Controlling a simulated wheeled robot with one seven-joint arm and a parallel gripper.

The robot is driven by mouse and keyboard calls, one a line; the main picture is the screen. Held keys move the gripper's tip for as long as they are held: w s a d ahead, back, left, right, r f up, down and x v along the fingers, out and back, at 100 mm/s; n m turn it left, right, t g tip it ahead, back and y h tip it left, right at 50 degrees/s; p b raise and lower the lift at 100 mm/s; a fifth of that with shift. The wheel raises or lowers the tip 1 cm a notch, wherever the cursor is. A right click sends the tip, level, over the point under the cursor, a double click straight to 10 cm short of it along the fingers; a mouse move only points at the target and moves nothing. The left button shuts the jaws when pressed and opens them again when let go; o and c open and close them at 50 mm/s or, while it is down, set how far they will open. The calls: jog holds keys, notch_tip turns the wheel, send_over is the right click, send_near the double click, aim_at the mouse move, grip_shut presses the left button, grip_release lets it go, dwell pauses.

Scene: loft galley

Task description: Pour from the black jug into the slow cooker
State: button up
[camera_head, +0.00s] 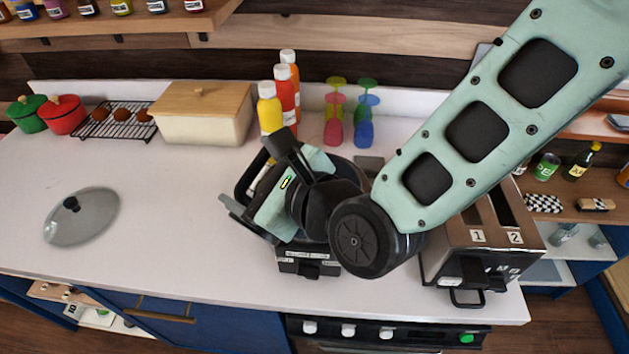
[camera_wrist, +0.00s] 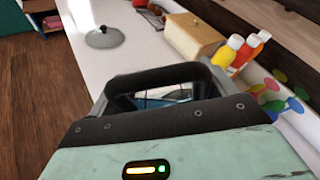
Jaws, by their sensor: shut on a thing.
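My gripper (camera_head: 262,205) is over the slow cooker and is shut on the black jug. In the wrist view the jug (camera_wrist: 150,77) shows as a dark, angular loop just beyond my gripper (camera_wrist: 155,112). In the head view my wrist and gripper hide most of the jug, so I cannot tell its tilt or whether anything flows. The slow cooker (camera_head: 308,264) stands near the counter's front edge; its front panel shows below my wrist, and its opening is mostly hidden. A glass lid with a black knob (camera_head: 82,216) lies on the counter at left and also shows in the wrist view (camera_wrist: 104,38).
A steel toaster (camera_head: 470,240) stands close at right. Sauce bottles (camera_head: 270,108), coloured glasses (camera_head: 334,122), a bread box (camera_head: 203,115), a rack (camera_head: 112,120) and red and green pots (camera_head: 62,114) line the back. The counter (camera_head: 165,225) is clear between lid and cooker.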

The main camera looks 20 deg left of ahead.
aim_at(271, 161)
jog(key=shift+w+d+m+p, duration=0.1)
jog(key=shift+w+m+p, duration=0.2)
jog(key=shift+w, duration=0.05)
dwell(0.4)
jog(key=shift+w+d+f+m+g+p, duration=0.1)
jog(key=shift+w+d+m+g+p, duration=0.15)
jog(key=shift+w, duration=0.45)
jog(key=shift+w+d+f+m+g+p, duration=0.15)
jog(key=shift+w+m+g, duration=0.15)
jog(key=shift+w, duration=0.35)
jog(key=shift+w+d+r+m+p, duration=0.15)
jog(key=shift+w+r+m+p, duration=0.3)
jog(key=shift+p, duration=0.1)
